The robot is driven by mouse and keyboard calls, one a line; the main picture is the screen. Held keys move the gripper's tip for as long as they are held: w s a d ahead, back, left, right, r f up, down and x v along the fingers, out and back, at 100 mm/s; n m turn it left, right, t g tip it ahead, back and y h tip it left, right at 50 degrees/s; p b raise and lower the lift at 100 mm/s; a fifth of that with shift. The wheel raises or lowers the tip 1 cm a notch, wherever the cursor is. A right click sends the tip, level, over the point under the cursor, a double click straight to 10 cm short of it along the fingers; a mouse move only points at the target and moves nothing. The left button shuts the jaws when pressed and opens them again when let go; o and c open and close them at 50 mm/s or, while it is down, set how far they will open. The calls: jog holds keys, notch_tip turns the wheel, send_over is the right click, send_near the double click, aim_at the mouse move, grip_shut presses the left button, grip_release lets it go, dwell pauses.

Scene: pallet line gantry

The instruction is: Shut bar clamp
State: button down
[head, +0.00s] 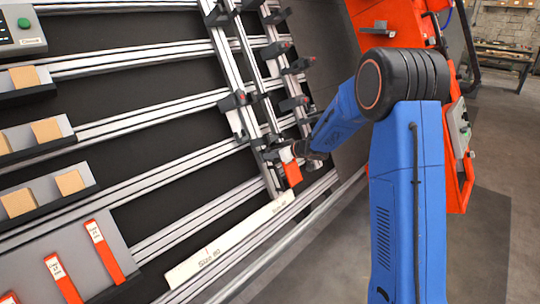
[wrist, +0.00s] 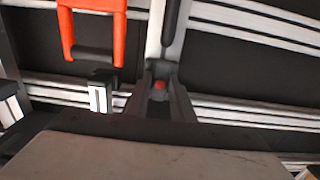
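My gripper (head: 312,160) is at the lower right of the slatted frame, beside the lowest dark clamps on the upright rails. In the wrist view two dark prongs, which look like my gripper's fingers (wrist: 161,88), stand apart with a small red tip (wrist: 160,85) between them. I cannot tell whether they touch it. A dark bar (wrist: 171,25) runs up a pale rail just beyond. Dark bar clamps with red tips, such as one higher up (head: 292,103), sit along the rails. I cannot tell which clamp is meant or how far it is closed.
An orange-red handle (head: 292,173) hangs close to my gripper; it also shows in the wrist view (wrist: 92,30). A white size strip (head: 225,245) runs along the frame's bottom. Shelves with wooden blocks (head: 70,182) are at left. An orange machine (head: 459,150) stands at right.

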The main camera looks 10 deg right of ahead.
jog(key=m, duration=0.4)
jog(key=shift+m, duration=0.3)
jog(key=m, duration=0.3)
jog(key=shift+m, duration=0.3)
jog(key=shift+m, duration=0.5)
jog(key=m, duration=0.4)
jog(key=shift+m, duration=2.8)
